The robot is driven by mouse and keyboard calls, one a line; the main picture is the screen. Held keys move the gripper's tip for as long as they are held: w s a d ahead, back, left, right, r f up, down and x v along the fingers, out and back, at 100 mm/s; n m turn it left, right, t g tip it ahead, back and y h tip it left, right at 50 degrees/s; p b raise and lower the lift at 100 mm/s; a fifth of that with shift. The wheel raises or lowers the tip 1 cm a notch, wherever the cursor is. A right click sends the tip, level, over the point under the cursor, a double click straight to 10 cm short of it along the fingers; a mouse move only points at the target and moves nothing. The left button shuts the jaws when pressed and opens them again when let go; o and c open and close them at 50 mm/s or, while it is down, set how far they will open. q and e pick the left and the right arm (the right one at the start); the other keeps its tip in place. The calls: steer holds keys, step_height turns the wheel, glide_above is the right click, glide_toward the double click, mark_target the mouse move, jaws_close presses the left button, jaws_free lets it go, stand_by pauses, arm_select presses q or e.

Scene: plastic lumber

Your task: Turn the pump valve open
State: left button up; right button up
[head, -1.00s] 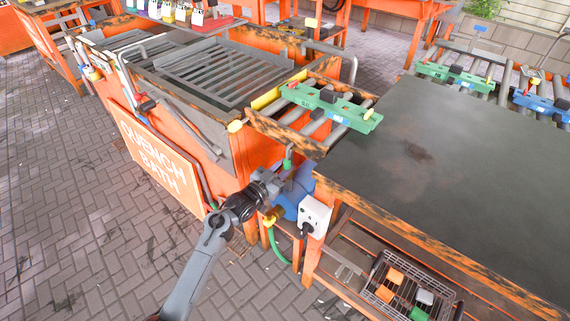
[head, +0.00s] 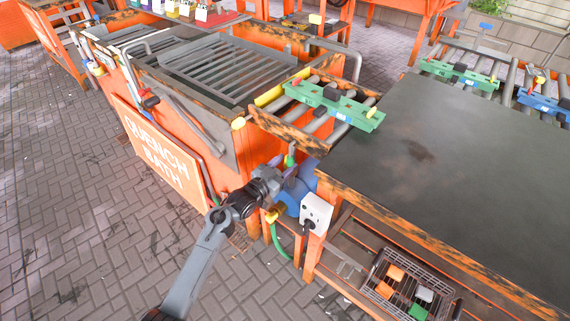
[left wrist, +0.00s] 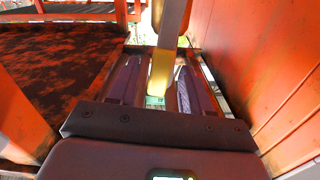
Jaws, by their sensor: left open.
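My left gripper (head: 287,178) reaches into the gap between the quench bath and the dark-topped table, beside the blue pump (head: 285,201). In the left wrist view its two fingers (left wrist: 158,88) are apart. A yellowish upright bar (left wrist: 161,70) stands between them, nearer the right finger; it looks like the valve handle, but I cannot tell whether either finger touches it. In the head view the gripper hides the handle. A yellow fitting (head: 271,215) with a green hose (head: 278,240) sits below the gripper. My right gripper is not in view.
The quench bath's orange wall (head: 219,170) stands left of the gripper. The table (head: 450,150) is close on the right, with a white switch box (head: 316,210) at its corner post. A roller bridge (head: 290,132) crosses above the gap. A wire basket (head: 400,288) sits on the lower shelf.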

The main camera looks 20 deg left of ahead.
arm_select(q)
steer(key=p+v, duration=0.4)
steer(key=v, duration=0.6)
steer(key=shift+s, duration=0.2)
steer(key=shift+a, duration=0.1)
